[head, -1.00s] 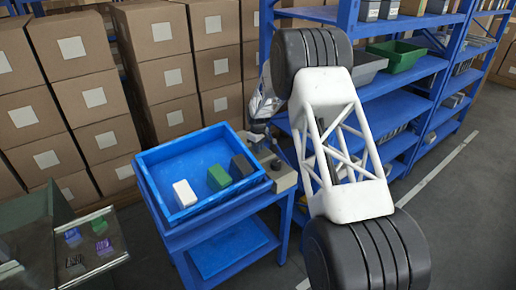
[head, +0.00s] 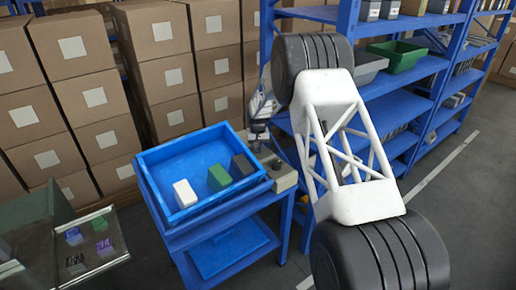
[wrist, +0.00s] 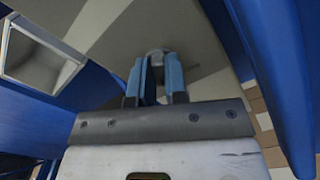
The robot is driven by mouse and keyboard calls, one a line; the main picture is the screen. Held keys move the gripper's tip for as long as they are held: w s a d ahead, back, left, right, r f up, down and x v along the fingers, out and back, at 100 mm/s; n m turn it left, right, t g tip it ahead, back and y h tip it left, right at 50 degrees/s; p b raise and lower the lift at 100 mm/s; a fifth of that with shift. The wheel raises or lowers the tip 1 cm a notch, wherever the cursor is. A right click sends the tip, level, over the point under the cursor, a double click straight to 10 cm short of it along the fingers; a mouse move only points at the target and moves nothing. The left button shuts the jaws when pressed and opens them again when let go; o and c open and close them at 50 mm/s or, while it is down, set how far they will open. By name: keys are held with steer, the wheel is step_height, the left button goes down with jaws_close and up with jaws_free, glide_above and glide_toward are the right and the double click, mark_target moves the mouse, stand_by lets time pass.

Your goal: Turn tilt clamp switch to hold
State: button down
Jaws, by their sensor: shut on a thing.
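A beige control box (head: 287,180) stands at the right end of the blue table, beside the blue tray. A dark round knob (head: 278,164) sits on its near part. My gripper (head: 257,145) is at the far end of the box, partly hidden by its own wrist. In the wrist view my gripper (wrist: 156,68) has its two blue fingers close together on a small grey rounded knob (wrist: 157,54), which stands out from a grey-beige face. The knob is mostly hidden between the fingers. Its turned position and any labels cannot be read.
The blue tray (head: 157,185) holds a white block (head: 185,193), a green block (head: 219,177) and a dark block (head: 242,165). Stacked cartons (head: 163,75) stand behind. A blue shelf rack (head: 411,72) is at the right. A glass-sided bin (head: 97,240) is at lower left.

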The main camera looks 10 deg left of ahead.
stand_by(0.3)
steer(key=c, duration=1.1)
jaws_free()
steer(key=shift+c, duration=0.2)
steer(key=shift+r, duration=0.15)
steer(key=shift+r, duration=3.75)
steer(key=shift+r, duration=0.1)
